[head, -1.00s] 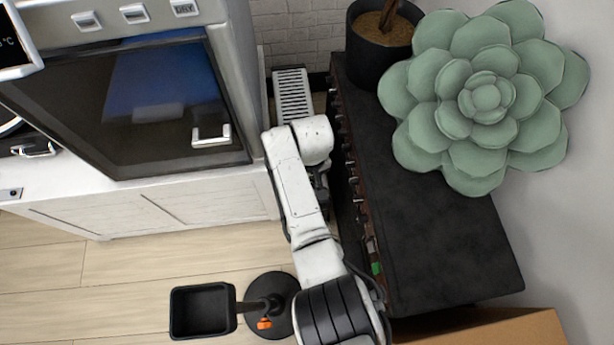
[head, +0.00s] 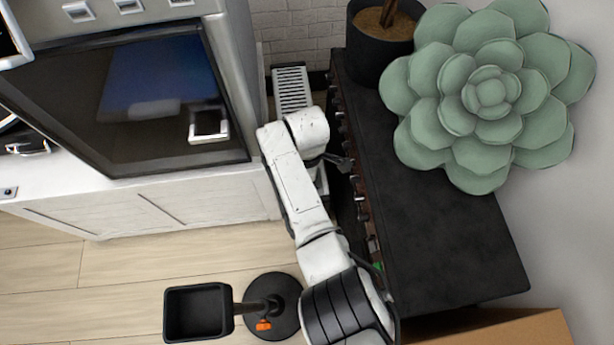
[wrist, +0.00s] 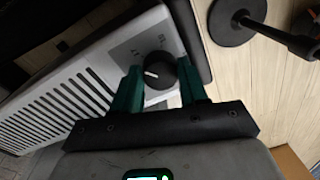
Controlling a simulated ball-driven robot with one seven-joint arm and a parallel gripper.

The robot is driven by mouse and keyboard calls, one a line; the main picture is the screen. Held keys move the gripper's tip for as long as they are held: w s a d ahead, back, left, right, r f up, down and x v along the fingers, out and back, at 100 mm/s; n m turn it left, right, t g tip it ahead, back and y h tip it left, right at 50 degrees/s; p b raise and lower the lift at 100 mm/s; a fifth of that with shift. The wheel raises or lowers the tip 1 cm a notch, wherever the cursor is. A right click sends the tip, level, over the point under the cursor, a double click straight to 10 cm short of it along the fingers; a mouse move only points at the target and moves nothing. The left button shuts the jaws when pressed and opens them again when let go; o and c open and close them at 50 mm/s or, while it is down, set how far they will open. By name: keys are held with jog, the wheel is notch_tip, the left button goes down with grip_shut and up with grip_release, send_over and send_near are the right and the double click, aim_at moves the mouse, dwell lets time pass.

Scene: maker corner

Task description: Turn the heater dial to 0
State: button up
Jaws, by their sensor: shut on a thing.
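The heater (head: 291,88) is a pale unit with a slotted grille, standing between the cabinet and the dark bench in the head view. In the wrist view its slotted top (wrist: 62,105) runs to the left. The heater dial (wrist: 160,72) is a round black knob with a white pointer mark, which points left in the picture. Small markings surround it, too small to read. My gripper (wrist: 160,67) has its green fingers on either side of the dial and is shut on it. In the head view my arm hides the dial.
A dark bench (head: 440,240) carries a large green succulent (head: 490,95) and a potted plant (head: 375,35). A white cabinet (head: 150,208) with a glass-doored machine (head: 110,115) stands left. A black tray stand (head: 272,310) is on the open floor. A cardboard box (head: 490,328) is lower right.

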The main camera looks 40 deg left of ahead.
jog(key=n, duration=0.5)
jog(key=shift+a+n, duration=0.15)
jog(key=shift+n, duration=0.15)
jog(key=shift+n+t+b, duration=0.3)
jog(key=shift+n, duration=1.8)
jog(key=o, duration=1.1)
jog(key=shift+c, duration=0.2)
notch_tip(320, 180, up, 11)
jog(key=p, duration=0.4)
jog(key=shift+a, duration=0.35)
jog(key=shift+f, duration=0.1)
